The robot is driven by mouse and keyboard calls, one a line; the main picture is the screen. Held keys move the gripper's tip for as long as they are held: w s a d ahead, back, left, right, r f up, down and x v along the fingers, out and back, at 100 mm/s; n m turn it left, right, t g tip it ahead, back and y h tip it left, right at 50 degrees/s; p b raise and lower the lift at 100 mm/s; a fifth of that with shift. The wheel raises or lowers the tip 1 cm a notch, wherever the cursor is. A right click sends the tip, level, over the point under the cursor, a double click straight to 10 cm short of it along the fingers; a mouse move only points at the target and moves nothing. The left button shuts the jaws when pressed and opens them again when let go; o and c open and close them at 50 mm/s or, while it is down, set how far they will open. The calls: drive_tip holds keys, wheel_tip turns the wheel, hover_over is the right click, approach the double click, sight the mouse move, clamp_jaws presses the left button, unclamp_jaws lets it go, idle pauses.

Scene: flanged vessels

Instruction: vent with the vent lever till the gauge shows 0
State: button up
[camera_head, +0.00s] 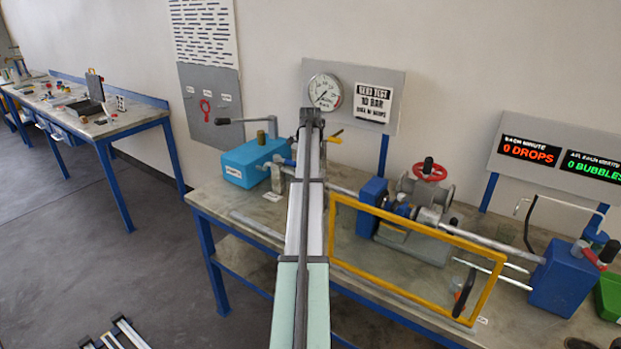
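The round white gauge (324,91) is on a grey back panel above the bench. Its needle shows, but its reading is too small to tell. A small yellow lever (336,136) sticks out just right of my arm, below the gauge; I cannot tell for sure that it is the vent lever. A blue pump box (252,161) with a long dark-tipped handle (240,121) stands left of my arm. My arm reaches forward up the middle. Its dark far end (312,117) is in front of the panel below the gauge; the fingers cannot be made out.
A yellow guard frame (410,310) stands before a flanged valve with a red handwheel (429,171). A blue block (563,278) is at the right. Displays read 0 drops (529,151) and 0 bubbles (594,166). Another bench (110,125) is at the far left, with open floor between.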

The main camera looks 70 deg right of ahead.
wheel_tip(320, 180, up, 11)
drive_tip(key=shift+r, duration=0.15)
drive_tip(key=shift+s, duration=0.1)
idle(0.4)
